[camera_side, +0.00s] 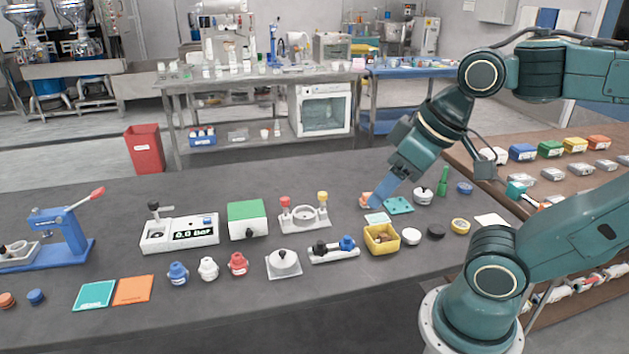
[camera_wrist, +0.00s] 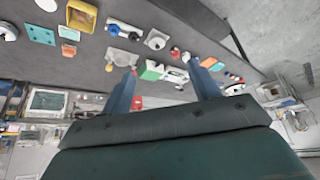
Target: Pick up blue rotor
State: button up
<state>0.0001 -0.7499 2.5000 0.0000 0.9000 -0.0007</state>
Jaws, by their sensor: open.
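The piece that best fits the blue rotor (camera_side: 178,273) is a small knobbed blue part. It stands upright at the front left of the bench, beside a like white part (camera_side: 208,268) and a red part (camera_side: 238,264). My gripper (camera_side: 375,203) is far to its right and further back, pointing down and left over the bench near a small orange piece (camera_side: 367,200). In the wrist view my gripper (camera_wrist: 163,70) shows two blue fingers spread apart with nothing between them. The red part (camera_wrist: 175,52) shows there; I cannot make out the blue one clearly.
A green-topped box (camera_side: 248,220), a post fixture (camera_side: 304,215), a dial block (camera_side: 284,263) and a fixture with black and blue knobs (camera_side: 334,249) stand between. A yellow bin (camera_side: 381,239) is near my gripper. Teal and orange pads (camera_side: 133,289) lie left of the blue part.

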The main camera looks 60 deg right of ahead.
jog(key=n+g, duration=0.6)
jog(key=n, duration=1.2)
send_over(348, 237)
notch_tip(348, 237, down, 14)
jog(key=shift+w+a+r, duration=0.1)
jog(key=shift+r, duration=0.05)
jog(key=shift+f, duration=4.3)
jog(key=shift+f, duration=2.55)
